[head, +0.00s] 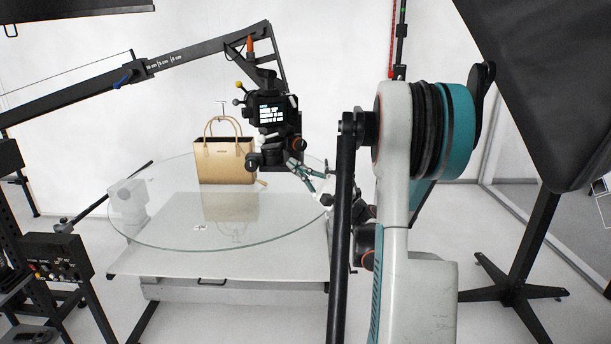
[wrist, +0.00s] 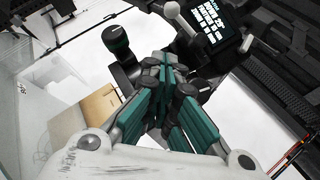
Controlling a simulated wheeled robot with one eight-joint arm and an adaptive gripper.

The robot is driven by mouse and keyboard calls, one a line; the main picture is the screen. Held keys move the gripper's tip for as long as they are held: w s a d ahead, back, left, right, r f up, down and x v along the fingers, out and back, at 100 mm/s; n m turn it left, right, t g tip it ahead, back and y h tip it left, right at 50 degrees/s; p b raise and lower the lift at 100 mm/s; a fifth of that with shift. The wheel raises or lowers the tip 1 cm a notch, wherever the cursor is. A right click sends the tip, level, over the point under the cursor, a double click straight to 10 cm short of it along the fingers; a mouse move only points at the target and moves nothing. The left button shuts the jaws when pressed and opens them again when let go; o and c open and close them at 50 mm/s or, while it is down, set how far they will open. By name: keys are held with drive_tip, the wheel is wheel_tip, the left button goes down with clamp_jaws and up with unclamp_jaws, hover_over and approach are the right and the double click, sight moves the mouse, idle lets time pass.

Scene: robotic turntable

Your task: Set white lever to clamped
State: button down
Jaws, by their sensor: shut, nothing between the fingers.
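The white lever (wrist: 174,13) has a rounded pale tip and slants beside the lit screen at the top of the wrist view. My gripper (head: 292,165) is shut and empty, close to the lower right side of that head. In the wrist view its teal fingers (wrist: 166,68) are together, below the white lever and apart from it in the picture. A black round knob (wrist: 115,38) stands to the left of the fingers. The lever's base is partly hidden.
The camera head hangs from a long black boom (head: 85,95). Below it, a tan handbag (head: 222,163) stands on a round glass turntable (head: 150,225). A control box (head: 58,255) is at left. A dark softbox (head: 550,70) is at upper right.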

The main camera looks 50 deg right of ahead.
sight(272, 135)
drive_tip(key=w+a+r, duration=0.2)
drive_tip(key=w+r, duration=0.1)
drive_tip(key=w+a+r, duration=0.1)
drive_tip(key=w, duration=0.1)
drive_tip(key=shift+r, duration=0.2)
drive_tip(key=shift+w+a+r, duration=0.25)
drive_tip(key=shift+a+r, duration=0.25)
drive_tip(key=shift+r, duration=0.1)
drive_tip(key=shift+f, duration=0.1)
